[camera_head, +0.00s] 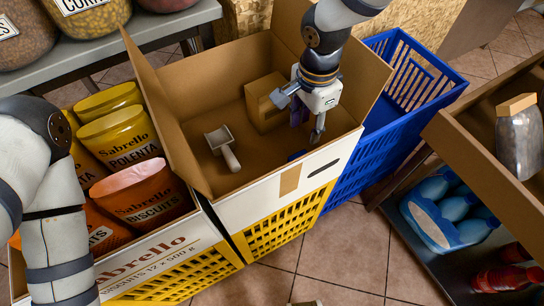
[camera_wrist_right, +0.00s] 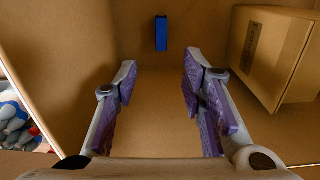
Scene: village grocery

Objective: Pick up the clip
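A small blue object, which looks like the clip (camera_wrist_right: 162,33), lies on the cardboard floor ahead of my right fingers in the right wrist view. In the head view only a bit of blue (camera_head: 297,155) shows at the near inner side of the open carton (camera_head: 225,80). My right gripper (camera_head: 300,115) reaches down into the carton. Its purple-padded fingers are spread apart with nothing between them in the wrist view (camera_wrist_right: 160,85). The clip is apart from the fingers. My left arm shows at the left edge; its gripper is out of view.
A small closed cardboard box (camera_head: 262,112) stands in the carton beside my right gripper, at right in the wrist view (camera_wrist_right: 272,52). A grey scoop (camera_head: 222,148) lies at left. A blue crate (camera_head: 380,125) and yellow crates (camera_head: 280,222) surround the carton, whose walls are high.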

